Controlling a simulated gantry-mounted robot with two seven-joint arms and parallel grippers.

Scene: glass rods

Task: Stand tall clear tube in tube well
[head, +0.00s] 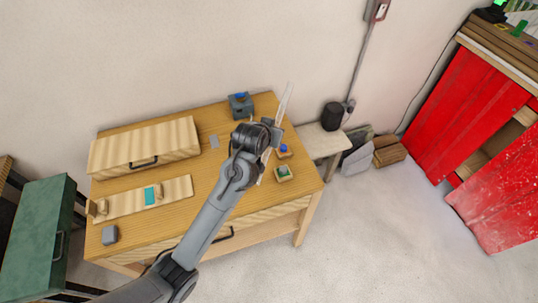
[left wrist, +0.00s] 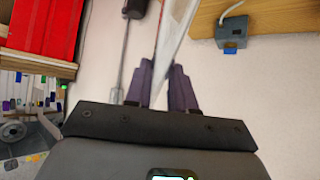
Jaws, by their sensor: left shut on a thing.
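My left gripper (head: 272,138) is above the right part of the wooden desk, shut on a long clear tube (head: 286,100). The tube slants, its upper end pointing up and right past the desk's back edge and its lower part showing below the gripper. In the left wrist view the tube (left wrist: 173,35) passes between the dark fingers (left wrist: 163,85). A grey block with a blue part (head: 241,105) stands at the desk's back edge; it also shows in the left wrist view (left wrist: 232,33). Which holder is the tube well, I cannot tell. My right gripper is not in view.
Two small wooden holders, one with blue (head: 284,154) and one with green (head: 283,178), sit near the desk's right edge. A drawer-fronted wooden box (head: 130,150), a wooden rack (head: 120,203) and a grey block (head: 110,235) occupy the left side. A red cabinet (head: 440,110) stands far right.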

